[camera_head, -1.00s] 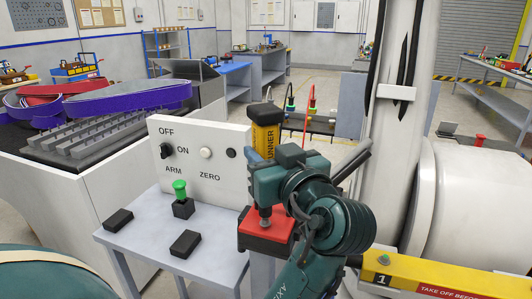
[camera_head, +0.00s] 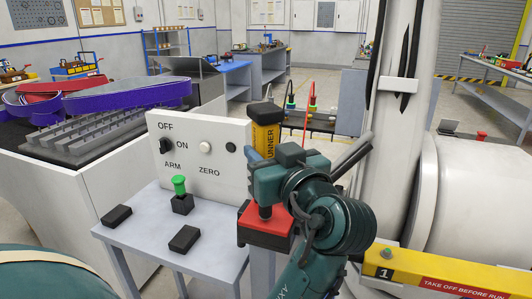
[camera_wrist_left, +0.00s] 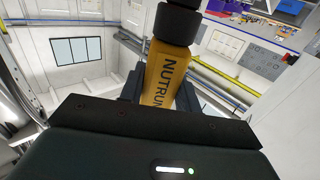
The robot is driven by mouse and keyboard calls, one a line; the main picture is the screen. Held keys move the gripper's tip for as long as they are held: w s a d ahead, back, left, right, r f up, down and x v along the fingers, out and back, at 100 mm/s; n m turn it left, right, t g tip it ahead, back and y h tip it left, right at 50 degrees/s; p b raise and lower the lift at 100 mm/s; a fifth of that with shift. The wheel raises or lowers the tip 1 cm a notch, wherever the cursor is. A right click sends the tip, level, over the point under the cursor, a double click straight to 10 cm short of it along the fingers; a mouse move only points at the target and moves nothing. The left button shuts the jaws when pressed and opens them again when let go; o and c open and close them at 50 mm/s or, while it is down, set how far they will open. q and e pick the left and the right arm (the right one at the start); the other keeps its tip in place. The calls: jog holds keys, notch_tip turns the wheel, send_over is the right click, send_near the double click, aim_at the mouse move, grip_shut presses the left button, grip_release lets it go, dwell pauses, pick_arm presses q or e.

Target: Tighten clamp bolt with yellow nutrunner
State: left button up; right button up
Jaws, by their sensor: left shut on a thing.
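The yellow nutrunner (camera_head: 264,138) with a black cap stands upright in my left gripper (camera_head: 266,172), which is shut on its body. In the left wrist view the yellow body (camera_wrist_left: 165,75) shows between the dark fingers (camera_wrist_left: 160,96). Its dark lower end is over the red-topped black block (camera_head: 252,229); I cannot tell whether it touches or sits in it. A yellow bar (camera_head: 425,268) marked "1" and "TAKE OFF BEFORE RUN" carries a small green bolt-like knob (camera_head: 388,252) at lower right. I cannot tell which part is the clamp bolt. My right gripper is not in view.
A white panel (camera_head: 215,185) with OFF/ON, ARM and ZERO controls stands behind the grey table (camera_head: 145,222). On the table are a green-topped black post (camera_head: 180,200) and black blocks (camera_head: 184,239). A large white machine (camera_head: 480,200) stands at right.

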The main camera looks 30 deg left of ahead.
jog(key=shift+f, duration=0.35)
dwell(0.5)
pick_arm(q)
jog(key=shift+f+b, duration=0.35)
jog(key=shift+b, duration=0.25)
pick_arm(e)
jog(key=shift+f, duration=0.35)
pick_arm(q)
jog(key=shift+f+b, duration=0.6)
jog(key=shift+b, duration=0.5)
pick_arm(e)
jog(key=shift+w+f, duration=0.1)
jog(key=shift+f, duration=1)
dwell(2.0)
